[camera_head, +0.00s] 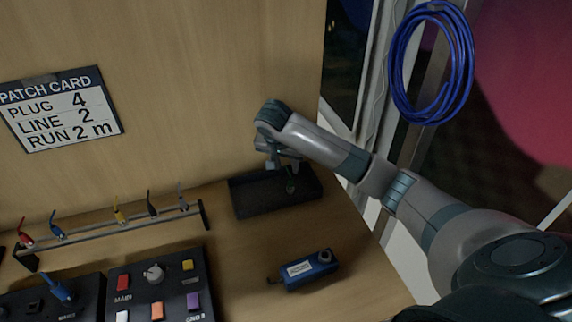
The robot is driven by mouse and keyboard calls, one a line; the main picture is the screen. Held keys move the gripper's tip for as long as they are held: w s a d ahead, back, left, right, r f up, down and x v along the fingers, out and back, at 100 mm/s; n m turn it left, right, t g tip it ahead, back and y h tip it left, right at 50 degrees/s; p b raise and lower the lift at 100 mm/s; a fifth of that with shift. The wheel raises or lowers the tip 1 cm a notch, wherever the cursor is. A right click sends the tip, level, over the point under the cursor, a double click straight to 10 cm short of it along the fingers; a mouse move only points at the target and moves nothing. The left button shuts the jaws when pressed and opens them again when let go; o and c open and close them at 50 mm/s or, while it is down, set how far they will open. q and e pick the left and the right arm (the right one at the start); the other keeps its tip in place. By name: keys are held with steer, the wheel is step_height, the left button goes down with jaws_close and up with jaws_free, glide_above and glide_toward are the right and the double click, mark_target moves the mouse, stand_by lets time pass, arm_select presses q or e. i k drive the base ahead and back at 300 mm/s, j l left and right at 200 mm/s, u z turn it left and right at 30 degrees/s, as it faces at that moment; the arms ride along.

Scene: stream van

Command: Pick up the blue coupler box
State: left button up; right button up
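The blue coupler box (310,272) lies on the wooden bench towards the bottom of the view, with a white label and a round dark port on it. My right gripper (284,165) is above and behind the box, over a dark tray (246,209), pointing down. The box is apart from it. My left gripper is out of view.
A rack (130,228) holds several coloured plugs at left. A control panel (137,293) with coloured buttons stands left of the box. A blue cable coil (397,75) hangs at upper right. A patch card (64,108) is on the wall. Bare bench surrounds the box.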

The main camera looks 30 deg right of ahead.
mark_target(294, 274)
steer(key=z, duration=1.25)
